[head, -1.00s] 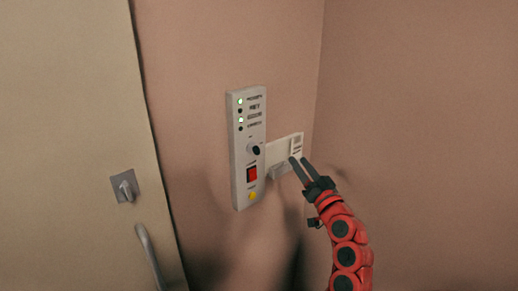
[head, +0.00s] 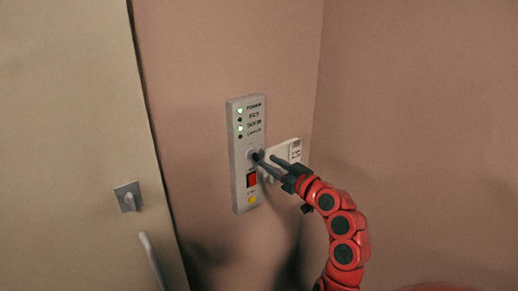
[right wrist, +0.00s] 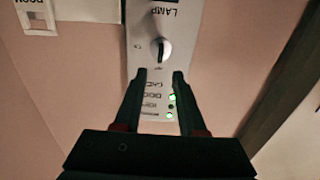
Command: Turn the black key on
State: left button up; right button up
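The black key (right wrist: 161,50) sits in a round switch on the grey control panel (head: 240,185), which is mounted on the wall. In the right wrist view the panel appears upside down, and the key stands just beyond my fingertips, between their lines. My right gripper (head: 264,157) is open in front of the panel, and it also shows in the right wrist view (right wrist: 159,74) with a clear gap between its fingers. In the head view a finger covers part of the key. I cannot tell whether a finger touches it. My left gripper is not in view.
A red switch (head: 252,180) and a yellow button (head: 253,200) sit below the key. Green lamps (head: 240,111) glow at the panel's top. A white wall holder (head: 293,149) is close on the right. A door with a handle (head: 150,257) stands at left.

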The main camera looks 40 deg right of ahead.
aim_at(259, 156)
jog(key=w+p, duration=0.1)
jog(key=w, duration=0.4)
jog(key=shift+w+a+p, duration=0.2)
jog(key=shift+w+p, duration=0.2)
grip_shut()
